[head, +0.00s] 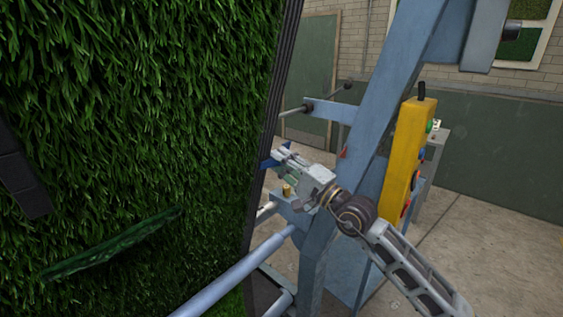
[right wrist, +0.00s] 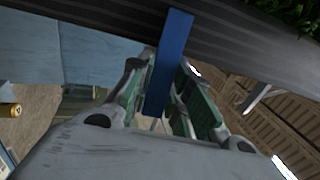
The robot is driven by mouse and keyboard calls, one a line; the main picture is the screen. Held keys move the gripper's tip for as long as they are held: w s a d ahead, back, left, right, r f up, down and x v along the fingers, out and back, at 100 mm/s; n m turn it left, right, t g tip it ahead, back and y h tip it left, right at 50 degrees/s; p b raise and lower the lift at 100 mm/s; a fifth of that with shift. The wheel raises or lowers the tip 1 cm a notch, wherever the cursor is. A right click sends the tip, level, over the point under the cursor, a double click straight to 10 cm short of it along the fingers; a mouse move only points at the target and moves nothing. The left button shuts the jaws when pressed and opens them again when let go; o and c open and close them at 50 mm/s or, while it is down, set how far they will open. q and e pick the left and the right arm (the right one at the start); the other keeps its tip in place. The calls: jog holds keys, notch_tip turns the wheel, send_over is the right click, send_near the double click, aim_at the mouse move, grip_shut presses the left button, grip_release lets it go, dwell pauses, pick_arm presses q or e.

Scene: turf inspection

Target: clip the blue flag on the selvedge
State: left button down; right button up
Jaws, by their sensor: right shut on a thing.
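The blue flag (head: 270,161) is at the dark selvedge (head: 277,90), the ribbed strip along the right edge of the hanging turf. My right gripper (head: 283,157) is shut on the flag and reaches in from the right. In the right wrist view the flag (right wrist: 172,58) stands between the fingers (right wrist: 162,85), and its far end overlaps the dark selvedge band (right wrist: 100,28). I cannot tell whether the flag grips the selvedge or only lies against it. My left gripper is not in view.
The turf (head: 140,110) fills the left side, with a dark green strip (head: 115,245) and a dark patch (head: 20,170) on it. A blue-grey frame post (head: 385,110) and a yellow control box (head: 404,155) stand close to my right arm. A roller bar (head: 235,273) runs below.

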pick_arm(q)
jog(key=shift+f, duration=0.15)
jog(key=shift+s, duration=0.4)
pick_arm(e)
jog(key=o, duration=0.9)
jog(key=shift+s+d, duration=0.15)
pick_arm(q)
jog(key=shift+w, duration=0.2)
pick_arm(e)
jog(key=v, duration=1.1)
jog(key=shift+s+d, duration=0.25)
jog(key=shift+d, duration=0.05)
jog(key=shift+f, duration=0.15)
dwell(0.3)
